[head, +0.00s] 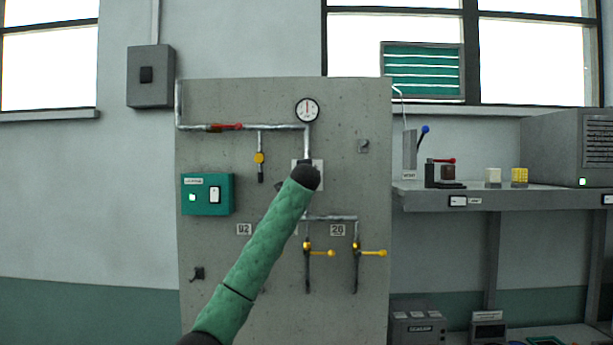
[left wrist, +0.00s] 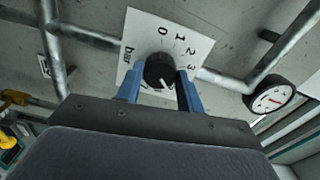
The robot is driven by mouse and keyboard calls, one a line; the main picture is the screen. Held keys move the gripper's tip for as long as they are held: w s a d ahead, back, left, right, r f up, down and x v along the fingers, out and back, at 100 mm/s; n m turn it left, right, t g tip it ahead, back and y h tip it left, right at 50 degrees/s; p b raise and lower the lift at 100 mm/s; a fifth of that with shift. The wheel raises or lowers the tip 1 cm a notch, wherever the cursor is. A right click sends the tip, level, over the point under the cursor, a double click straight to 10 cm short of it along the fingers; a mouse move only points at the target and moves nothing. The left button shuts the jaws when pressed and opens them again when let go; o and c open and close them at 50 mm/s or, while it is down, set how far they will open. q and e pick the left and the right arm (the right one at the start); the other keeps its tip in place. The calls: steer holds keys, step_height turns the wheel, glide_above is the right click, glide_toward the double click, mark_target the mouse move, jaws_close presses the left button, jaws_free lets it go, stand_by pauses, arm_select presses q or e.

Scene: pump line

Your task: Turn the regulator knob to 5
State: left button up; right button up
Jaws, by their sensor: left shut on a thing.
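The regulator knob (left wrist: 159,70) is dark and round with a white pointer line, on a white dial plate (left wrist: 140,45) marked bar, 0, 1, 2 and 3. The pointer line points down and slightly right in the left wrist view, beyond the 3. Any higher marks are hidden behind my gripper. My left gripper (left wrist: 159,84) has its blue fingers on both sides of the knob, shut on it. In the head view my green left arm covers the knob, and part of the plate (head: 318,170) shows beside it. My right gripper is not in view.
A round gauge (head: 307,110) sits above the regulator, its needle near upright; it also shows in the left wrist view (left wrist: 268,98). Pipes, a red-handled valve (head: 226,126) and yellow-handled valves (head: 320,253) surround it on the panel. A teal switch box (head: 207,194) is at left.

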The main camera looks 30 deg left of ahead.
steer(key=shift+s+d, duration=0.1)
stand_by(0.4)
arm_select(q)
steer(key=o, duration=1)
steer(key=shift+w, duration=0.1)
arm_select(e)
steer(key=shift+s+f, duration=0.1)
arm_select(q)
steer(key=b+v, duration=0.4)
steer(key=v, duration=0.3)
steer(key=shift+s+d, duration=0.2)
steer(key=shift+s, duration=0.15)
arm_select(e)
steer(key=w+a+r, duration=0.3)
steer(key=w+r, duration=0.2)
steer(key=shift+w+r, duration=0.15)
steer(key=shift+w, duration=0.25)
arm_select(q)
steer(key=shift+f, duration=0.15)
